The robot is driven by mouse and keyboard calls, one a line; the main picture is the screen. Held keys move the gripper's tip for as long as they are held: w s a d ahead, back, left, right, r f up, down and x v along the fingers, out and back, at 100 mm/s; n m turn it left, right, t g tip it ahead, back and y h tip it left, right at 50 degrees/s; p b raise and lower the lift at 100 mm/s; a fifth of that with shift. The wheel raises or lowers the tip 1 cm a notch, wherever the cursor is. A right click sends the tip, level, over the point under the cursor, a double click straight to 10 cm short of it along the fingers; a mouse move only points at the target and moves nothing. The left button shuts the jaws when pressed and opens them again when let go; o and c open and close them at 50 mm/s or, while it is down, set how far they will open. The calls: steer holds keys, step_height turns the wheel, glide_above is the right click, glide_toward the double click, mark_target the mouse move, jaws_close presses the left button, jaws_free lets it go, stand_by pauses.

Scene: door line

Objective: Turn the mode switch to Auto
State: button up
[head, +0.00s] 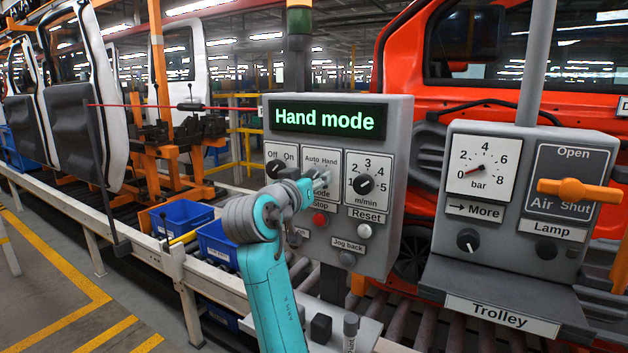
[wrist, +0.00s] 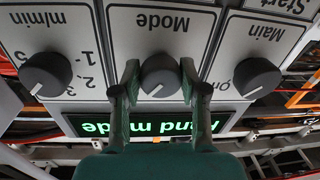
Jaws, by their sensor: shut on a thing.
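The mode switch is a dark round knob (wrist: 160,76) on a white plate marked Mode, in the middle of the upside-down wrist view. Its white mark points down-left there, which is up-right towards Hand when upright. My gripper (wrist: 160,70) is shut on this knob, one finger on each side. In the head view my arm and gripper hide the knob and part of its plate (head: 321,159), whose Auto and Hand labels show above. The green display (head: 327,119) on the grey control box reads "Hand mode".
Beside the mode switch are the Off/On main knob (head: 276,168) and the m/min speed knob (head: 364,184). Below are a red stop button (head: 320,219) and a Reset button (head: 364,231). A trolley panel (head: 515,200) with gauge and orange handle stands right.

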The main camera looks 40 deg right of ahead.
steer(key=shift+r+n+g+y, duration=0.15)
steer(key=shift+n+g, duration=0.25)
steer(key=shift+n, duration=3.25)
steer(key=shift+n+g+y, duration=0.15)
steer(key=shift+n+g, duration=0.25)
steer(key=shift+n, duration=3.25)
steer(key=o, duration=1.1)
steer(key=v, duration=1.2)
